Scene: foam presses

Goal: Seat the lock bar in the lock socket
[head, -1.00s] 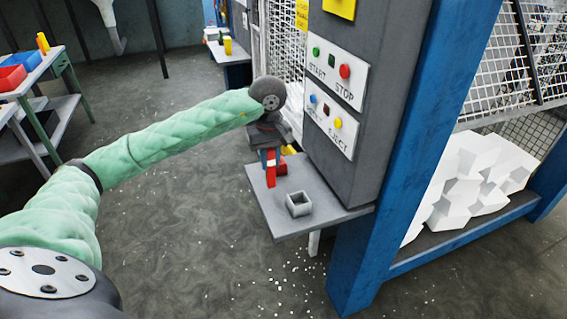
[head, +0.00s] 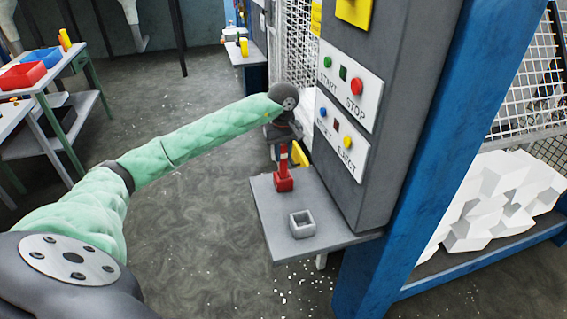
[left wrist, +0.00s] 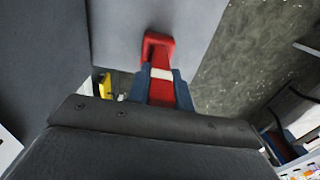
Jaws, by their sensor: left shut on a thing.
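The red lock bar (head: 284,160), with a pale band, is held upright below my left gripper (head: 283,147). In the left wrist view, the blue fingers (left wrist: 160,90) are shut on the bar (left wrist: 162,88). My right gripper is out of view.
A grey open square holder (head: 302,223) stands empty on the shelf (head: 275,212), nearer than the socket. The grey press panel (head: 345,125) with buttons rises close to the right. Floor left of the shelf is clear.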

